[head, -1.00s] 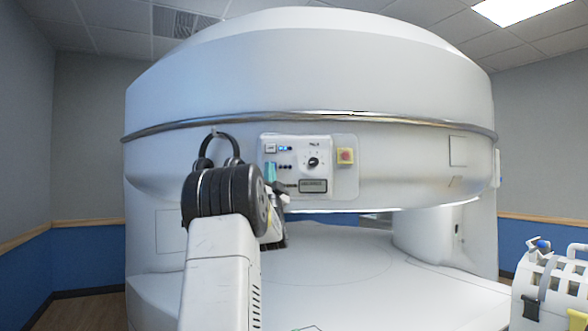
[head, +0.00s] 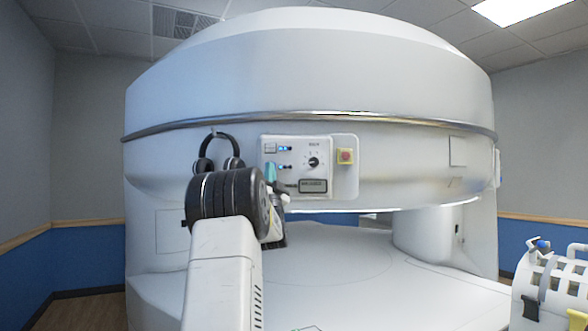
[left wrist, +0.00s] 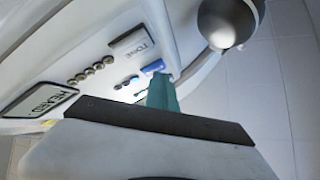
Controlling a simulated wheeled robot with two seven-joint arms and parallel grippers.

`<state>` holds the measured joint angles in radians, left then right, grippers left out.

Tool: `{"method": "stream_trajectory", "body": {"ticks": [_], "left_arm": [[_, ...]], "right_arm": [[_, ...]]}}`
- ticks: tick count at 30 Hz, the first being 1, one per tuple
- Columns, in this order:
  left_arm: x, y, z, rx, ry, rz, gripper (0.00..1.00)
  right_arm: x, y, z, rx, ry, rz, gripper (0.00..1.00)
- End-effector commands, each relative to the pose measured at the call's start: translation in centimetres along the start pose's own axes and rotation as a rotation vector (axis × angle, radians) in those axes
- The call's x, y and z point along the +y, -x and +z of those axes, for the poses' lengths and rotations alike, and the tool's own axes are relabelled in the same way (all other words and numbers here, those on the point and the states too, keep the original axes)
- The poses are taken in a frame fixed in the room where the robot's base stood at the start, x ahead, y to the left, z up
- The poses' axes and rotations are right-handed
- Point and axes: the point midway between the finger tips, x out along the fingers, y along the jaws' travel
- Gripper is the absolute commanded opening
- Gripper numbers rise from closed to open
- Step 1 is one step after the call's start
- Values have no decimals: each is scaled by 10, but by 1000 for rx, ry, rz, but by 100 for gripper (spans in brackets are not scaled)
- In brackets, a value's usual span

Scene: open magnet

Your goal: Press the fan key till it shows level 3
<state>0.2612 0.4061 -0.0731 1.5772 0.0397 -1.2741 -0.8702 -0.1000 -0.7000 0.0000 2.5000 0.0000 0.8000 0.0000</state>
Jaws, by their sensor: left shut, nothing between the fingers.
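The white control panel (head: 324,190) is on the front of the large white scanner. My left gripper (head: 271,173) is shut, with teal fingertips at the panel's left part, over the lower row. The key there, possibly the fan key, is hidden; I cannot tell whether the tips touch it. Beside the tips, the lower row of lights (head: 285,167) shows blue. The fingertips also show in the left wrist view (left wrist: 163,94), close to the panel. My right gripper is not in view.
A white slotted object (head: 550,290) stands at lower right. The scanner's gap below is open.

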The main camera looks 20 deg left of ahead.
Motion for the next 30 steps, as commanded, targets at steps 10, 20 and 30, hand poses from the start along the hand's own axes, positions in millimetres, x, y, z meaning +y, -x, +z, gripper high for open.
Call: {"method": "stream_trajectory", "body": {"ticks": [10,20,30], "left_arm": [[-1,1,0,-1,0,1,0],[-9,12,-9,0,0,0,0],[-10,13,-9,0,0,0,0]], "right_arm": [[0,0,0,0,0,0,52],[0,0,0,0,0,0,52],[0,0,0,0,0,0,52]]}}
